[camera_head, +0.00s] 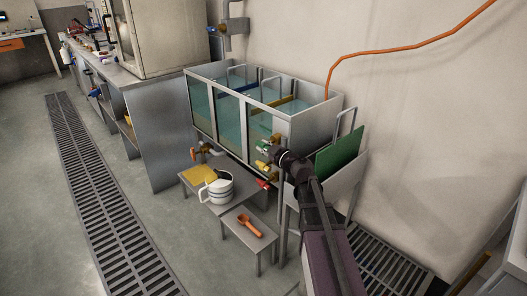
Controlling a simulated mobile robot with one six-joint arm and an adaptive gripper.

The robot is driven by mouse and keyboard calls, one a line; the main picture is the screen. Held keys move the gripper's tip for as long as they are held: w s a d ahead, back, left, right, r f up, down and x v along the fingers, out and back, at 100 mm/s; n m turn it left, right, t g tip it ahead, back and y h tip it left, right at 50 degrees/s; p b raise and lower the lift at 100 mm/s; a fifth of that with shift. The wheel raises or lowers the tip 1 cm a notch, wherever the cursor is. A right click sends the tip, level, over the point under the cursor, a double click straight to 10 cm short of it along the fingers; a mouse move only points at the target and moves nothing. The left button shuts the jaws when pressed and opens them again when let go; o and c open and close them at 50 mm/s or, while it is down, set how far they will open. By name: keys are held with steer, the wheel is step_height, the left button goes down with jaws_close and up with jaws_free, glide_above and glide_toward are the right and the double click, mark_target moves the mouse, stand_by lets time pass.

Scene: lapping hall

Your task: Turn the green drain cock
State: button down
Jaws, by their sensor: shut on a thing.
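The green drain cock (263,147) sits at the front right corner of the glass-fronted water tank (230,122), as the top one of a stack of coloured cocks. My gripper (275,150) reaches it from the right and is shut on it. The fingers are small and partly hidden by my dark wrist. The angle of the cock's handle is too small to tell.
A yellow cock (262,164) and a red cock (263,184) are just below. An orange-handled valve (194,153) is left. A white striped jug (219,189) and yellow cloth (198,174) are on a low table; an orange scoop (249,225) is on a stool.

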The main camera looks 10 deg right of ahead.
stand_by(0.4)
steer(key=c, duration=0.5)
jaws_free()
steer(key=shift+c, duration=0.2)
steer(key=shift+r+g+h+p, duration=0.3)
steer(key=shift+g+p, duration=0.2)
steer(key=shift+p, duration=0.75)
steer(key=g+h+p, duration=0.1)
steer(key=g+p, duration=0.1)
steer(key=p, duration=0.2)
steer(key=shift+g+h+p, duration=0.3)
steer(key=shift+g+p, duration=0.3)
steer(key=shift+p, duration=0.25)
